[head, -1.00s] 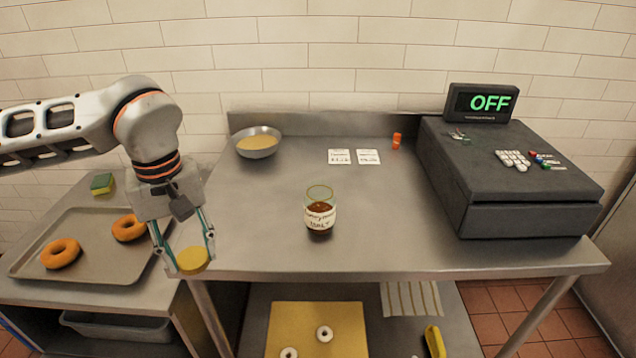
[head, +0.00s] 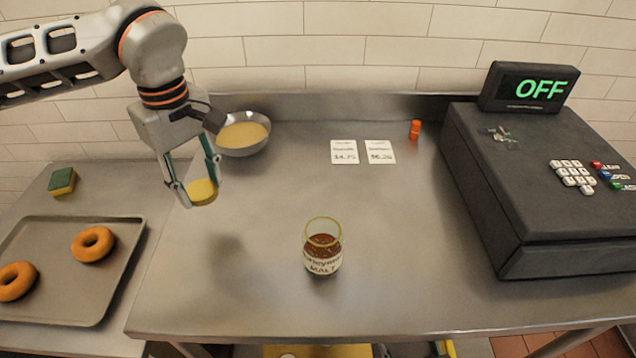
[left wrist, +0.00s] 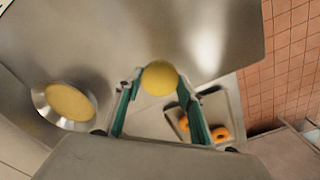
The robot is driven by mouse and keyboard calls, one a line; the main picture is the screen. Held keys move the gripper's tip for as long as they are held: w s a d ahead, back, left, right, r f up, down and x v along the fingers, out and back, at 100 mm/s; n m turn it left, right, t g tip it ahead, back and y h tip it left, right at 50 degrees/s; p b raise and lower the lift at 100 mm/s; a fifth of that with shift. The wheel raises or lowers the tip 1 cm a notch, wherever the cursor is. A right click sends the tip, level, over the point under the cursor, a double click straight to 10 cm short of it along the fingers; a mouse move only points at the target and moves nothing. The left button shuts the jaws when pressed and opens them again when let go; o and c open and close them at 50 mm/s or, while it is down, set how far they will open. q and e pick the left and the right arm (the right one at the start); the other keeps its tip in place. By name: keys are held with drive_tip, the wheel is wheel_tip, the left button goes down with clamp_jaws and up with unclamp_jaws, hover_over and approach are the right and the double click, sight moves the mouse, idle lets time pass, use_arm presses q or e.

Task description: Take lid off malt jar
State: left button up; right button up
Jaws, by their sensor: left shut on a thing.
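The malt jar (head: 323,248) stands upright and open on the steel counter, dark contents inside and a white label on its front. My left gripper (head: 190,192) is shut on the round yellow lid (head: 203,192) and holds it above the left part of the counter, apart from the jar. In the left wrist view the lid (left wrist: 159,78) shows between the fingertips of my left gripper (left wrist: 158,92). My right gripper is not in view.
A metal bowl (head: 265,143) of yellowish contents stands behind the lid. Two price cards (head: 362,152), an orange bottle (head: 415,130) and a dark cash register (head: 560,215) are to the right. A tray (head: 75,303) with two bagels is at left.

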use_arm(q)
drive_tip(key=w+d+r+n, duration=0.3)
drive_tip(key=d+n, duration=0.2)
drive_tip(key=n, duration=0.6)
wheel_tip(320, 180, up, 9)
drive_tip(key=n+p, duration=0.3)
drive_tip(key=n, duration=3)
hover_over(319, 207)
wheel_tip(319, 207, down, 19)
drive_tip(key=shift+s+f, duration=0.1)
drive_tip(key=shift+f, duration=0.35)
